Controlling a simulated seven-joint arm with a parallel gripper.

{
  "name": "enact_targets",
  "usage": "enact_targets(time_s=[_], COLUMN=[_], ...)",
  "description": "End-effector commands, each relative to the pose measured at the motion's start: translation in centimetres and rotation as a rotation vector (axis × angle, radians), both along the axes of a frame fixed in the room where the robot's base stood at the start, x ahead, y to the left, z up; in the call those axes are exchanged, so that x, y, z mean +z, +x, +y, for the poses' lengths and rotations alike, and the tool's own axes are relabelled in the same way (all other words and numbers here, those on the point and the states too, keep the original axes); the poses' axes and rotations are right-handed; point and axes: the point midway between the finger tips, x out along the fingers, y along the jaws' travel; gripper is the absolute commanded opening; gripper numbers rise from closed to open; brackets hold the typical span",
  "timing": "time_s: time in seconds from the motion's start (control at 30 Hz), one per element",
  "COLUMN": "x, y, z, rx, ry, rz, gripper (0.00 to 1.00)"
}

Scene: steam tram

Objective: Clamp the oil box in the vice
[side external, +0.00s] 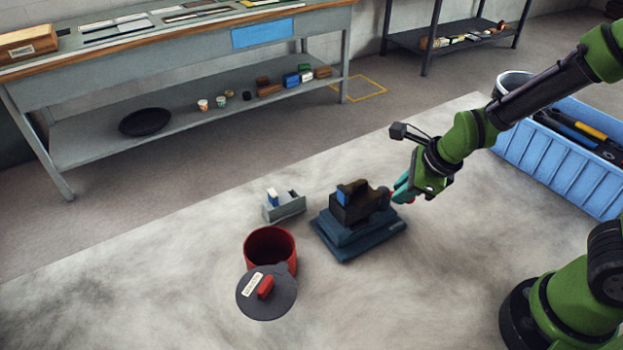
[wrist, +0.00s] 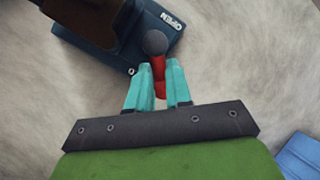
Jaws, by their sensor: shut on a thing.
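The vice (side external: 352,222) stands on the light floor mat, with a dark blue base and a dark brown body. A small blue block (side external: 346,192) sits at its jaws; I cannot tell for sure that it is the oil box. My gripper (side external: 399,190) is at the vice's right side. In the wrist view my gripper (wrist: 158,88) has its teal fingers shut on the red vice handle (wrist: 159,70), beside a dark round knob (wrist: 154,43). The word "OPEN" and a round mark show on the vice base (wrist: 165,28). The jaw gap is hidden.
A grey open holder (side external: 285,210) with a white and blue piece stands left of the vice. A red pot (side external: 270,243) and its dark lid (side external: 266,303) are in front of it. A blue crate of tools (side external: 550,160) is at the right. The mat's left part is clear.

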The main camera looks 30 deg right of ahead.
Motion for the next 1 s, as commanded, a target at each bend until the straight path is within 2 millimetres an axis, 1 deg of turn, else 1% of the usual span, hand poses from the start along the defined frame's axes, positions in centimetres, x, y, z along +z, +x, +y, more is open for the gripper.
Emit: enact_targets(time_s=[0.03, 0.4, 0.43, 0.57, 0.6, 0.87, 1.0], x=[-0.38, -0.44, -0.45, -0.41, -0.38, -0.22, 0.24], y=[-0.43, -0.49, -0.48, -0.46, -0.42, -0.29, -0.41], z=[-0.41, -0.45, -0.45, -0.38, -0.34, -0.15, -0.04], rx=[-0.014, -0.017, -0.018, -0.016, -0.015, -0.01, -0.005], ry=[-0.002, -0.002, -0.001, -0.001, -0.001, 0.0, 0.001], rz=[0.015, 0.018, 0.018, 0.017, 0.015, 0.011, 0.008], gripper=[0.0, 0.0, 0.21, 0.41, 0.43, 0.43, 0.43])
